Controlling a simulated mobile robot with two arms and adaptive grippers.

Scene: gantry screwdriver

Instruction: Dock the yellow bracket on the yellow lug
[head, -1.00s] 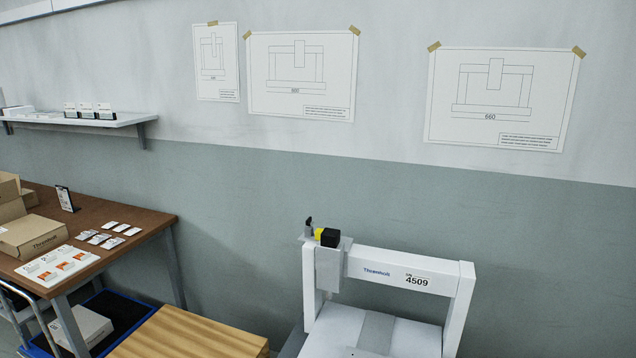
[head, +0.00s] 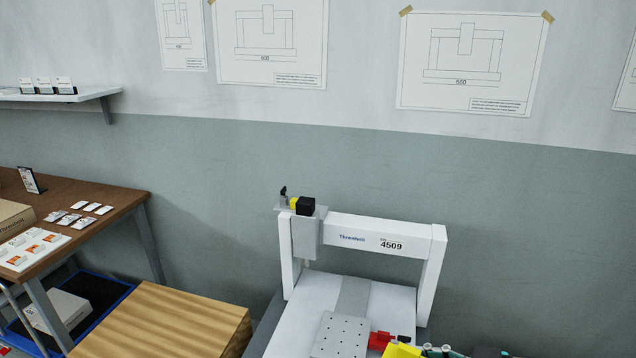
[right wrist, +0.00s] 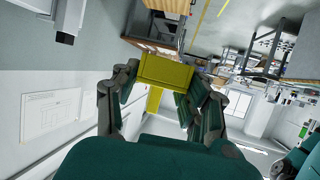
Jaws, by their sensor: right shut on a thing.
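The yellow bracket (right wrist: 165,72) is held between the fingers of my right gripper (right wrist: 162,88) in the right wrist view. In the head view, a yellow piece (head: 402,350) at the bottom edge looks like this bracket, cut off by the frame, beside dark green and grey parts that look like my gripper. A small yellow part (head: 294,203), probably the lug, sits on top of the gantry's carriage beside a black block (head: 306,206). The bracket is apart from it, lower and to the right in the picture.
The white gantry (head: 385,236) stands before the wall, with a perforated plate (head: 340,335) on its bed. A red part (head: 379,341) shows near the bracket. A wooden-topped block (head: 165,320) and a brown table (head: 90,190) stand left.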

